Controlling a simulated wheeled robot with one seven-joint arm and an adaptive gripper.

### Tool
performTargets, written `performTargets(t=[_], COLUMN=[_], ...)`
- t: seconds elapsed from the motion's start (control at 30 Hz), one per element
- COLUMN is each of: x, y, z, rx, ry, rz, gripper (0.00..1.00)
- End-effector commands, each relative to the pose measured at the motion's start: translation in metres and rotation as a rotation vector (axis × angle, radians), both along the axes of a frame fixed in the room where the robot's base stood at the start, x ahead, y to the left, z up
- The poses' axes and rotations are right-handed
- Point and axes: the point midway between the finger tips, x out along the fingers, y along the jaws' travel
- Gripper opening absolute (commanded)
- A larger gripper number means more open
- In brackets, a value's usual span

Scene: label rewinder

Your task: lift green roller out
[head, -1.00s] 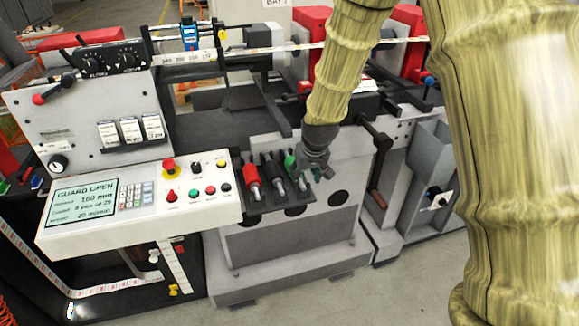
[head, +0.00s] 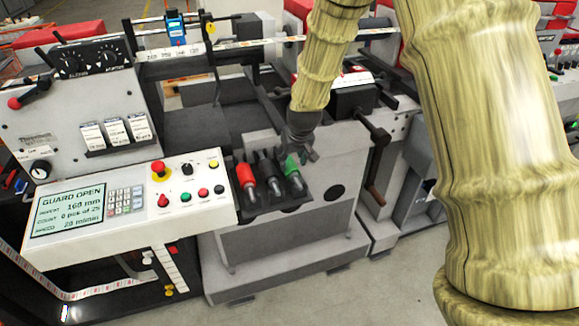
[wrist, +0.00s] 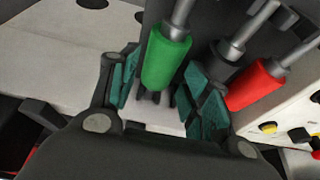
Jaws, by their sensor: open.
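The green roller (head: 292,165) sits at the right end of the dark rack, with its metal shaft end pointing down toward the front. In the wrist view the green roller (wrist: 166,58) reaches between the two teal-padded fingers of my gripper (wrist: 165,95).
A black roller (head: 265,163) and a red roller (head: 245,175) lie left of the green one in the rack (head: 275,204). In the wrist view the red roller (wrist: 250,86) is right of my fingers. A control panel (head: 130,205) stands to the left.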

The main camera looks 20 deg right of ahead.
Motion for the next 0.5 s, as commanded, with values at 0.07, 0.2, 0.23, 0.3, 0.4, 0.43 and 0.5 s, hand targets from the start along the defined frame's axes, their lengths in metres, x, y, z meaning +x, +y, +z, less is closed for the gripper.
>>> performTargets(t=[0.07,0.2,0.23,0.3,0.4,0.43,0.5], x=[0.001,0.003,0.004,0.006,0.009,0.010,0.013], y=[0.000,0.000,0.000,0.000,0.001,0.001,0.001], z=[-0.002,-0.010,-0.013,-0.019,-0.028,-0.031,-0.037], rx=[0.000,0.001,0.001,0.000,-0.001,-0.001,-0.001], ry=[0.000,0.001,0.002,0.002,0.002,0.001,0.002], rz=[0.000,-0.002,-0.002,-0.001,-0.001,-0.001,-0.001], gripper=[0.48,0.48,0.48,0.48,0.48,0.48,0.48])
